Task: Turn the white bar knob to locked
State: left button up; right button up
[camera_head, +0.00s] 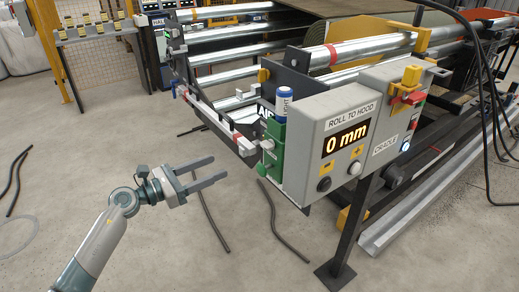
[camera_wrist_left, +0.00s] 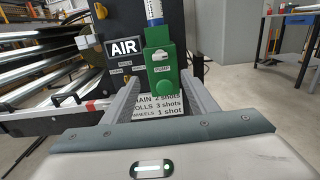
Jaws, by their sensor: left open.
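The white bar knob (camera_wrist_left: 161,54) sits on the front of a green box (camera_wrist_left: 163,78) in the left wrist view, with small labels beside and below it. In the head view the knob (camera_head: 267,144) shows small on the side of the green box (camera_head: 274,158). My left gripper (camera_head: 220,167) is open and empty. It is to the left of the green box, apart from the knob, with its fingers pointing toward it. In the left wrist view the knob lies ahead, above and between the two fingertips (camera_wrist_left: 160,80). My right gripper is not in view.
A grey control box (camera_head: 345,130) reading "0 mm" stands right of the green box. A blue-and-white cylinder (camera_head: 284,103) rises above the green box. A dark panel (camera_wrist_left: 122,30) marked "AIR" and machine rollers (camera_wrist_left: 50,62) are on the left. Dark hoses (camera_head: 270,210) lie on open floor.

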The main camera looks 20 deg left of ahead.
aim_at(263, 147)
pick_arm(q)
jog(key=p+x, duration=0.2)
jog(key=x, duration=1.3)
jog(key=shift+w+d, duration=0.1)
jog(key=shift+d, duration=0.05)
jog(key=shift+x, duration=0.85)
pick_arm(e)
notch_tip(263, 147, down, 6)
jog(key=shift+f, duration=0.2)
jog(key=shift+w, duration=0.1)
pick_arm(q)
jog(key=c, duration=1.1)
